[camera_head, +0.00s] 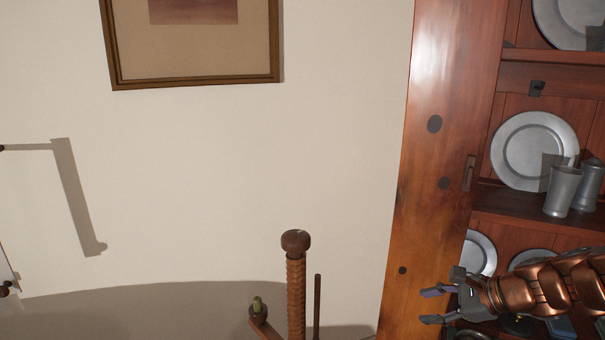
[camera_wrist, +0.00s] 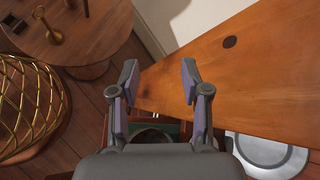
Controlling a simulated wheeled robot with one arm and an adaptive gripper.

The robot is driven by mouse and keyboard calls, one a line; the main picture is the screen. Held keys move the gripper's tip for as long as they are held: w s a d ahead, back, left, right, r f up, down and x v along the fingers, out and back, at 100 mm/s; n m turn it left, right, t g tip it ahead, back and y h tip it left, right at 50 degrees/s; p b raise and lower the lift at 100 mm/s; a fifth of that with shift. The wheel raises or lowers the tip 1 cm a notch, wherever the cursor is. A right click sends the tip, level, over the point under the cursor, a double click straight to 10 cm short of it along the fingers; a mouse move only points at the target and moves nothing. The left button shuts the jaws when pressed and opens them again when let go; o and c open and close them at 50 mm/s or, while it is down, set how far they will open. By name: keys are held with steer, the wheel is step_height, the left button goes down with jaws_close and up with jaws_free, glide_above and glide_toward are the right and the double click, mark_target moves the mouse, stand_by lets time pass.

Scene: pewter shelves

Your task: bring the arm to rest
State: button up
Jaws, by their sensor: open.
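My gripper (camera_head: 432,305) shows at the lower right of the head view, at the end of my copper-coloured arm, in front of the lower part of the wooden shelf unit (camera_head: 420,200). Its fingers point left. In the wrist view my gripper (camera_wrist: 158,82) has its two purple-padded fingers spread apart with nothing between them. Beyond the fingertips are the orange-brown side panel of the shelf unit (camera_wrist: 240,70) and the floor.
Pewter plates (camera_head: 535,150) and cups (camera_head: 562,190) stand on the shelves by my arm. A pewter plate (camera_wrist: 268,150) is close at right in the wrist view. A round table (camera_wrist: 85,40) and a wire-framed chair (camera_wrist: 25,105) stand at left. A turned wooden post (camera_head: 296,270) rises before the wall.

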steer(key=s+a+r+n+g+h+p, duration=0.1)
steer(key=s+a+r+n+g+p, duration=0.3)
steer(key=s+a, duration=0.3)
steer(key=s+a+r+n+g+h+p, duration=0.1)
steer(key=s+a+r+n+g+p, duration=0.15)
steer(key=s+a+n, duration=0.5)
steer(key=s+d+r+n+g+h+p, duration=0.1)
steer(key=s+r+n+h+p, duration=0.1)
steer(key=s, duration=0.5)
steer(key=s+d+r+n+g+h+p, duration=0.1)
steer(key=s+r+n+h+p, duration=0.2)
steer(key=s+n+p, duration=0.3)
steer(key=shift+s+d+r, duration=0.2)
steer(key=shift+s+r, duration=0.35)
steer(key=shift+s, duration=0.2)
steer(key=shift+c, duration=0.5)
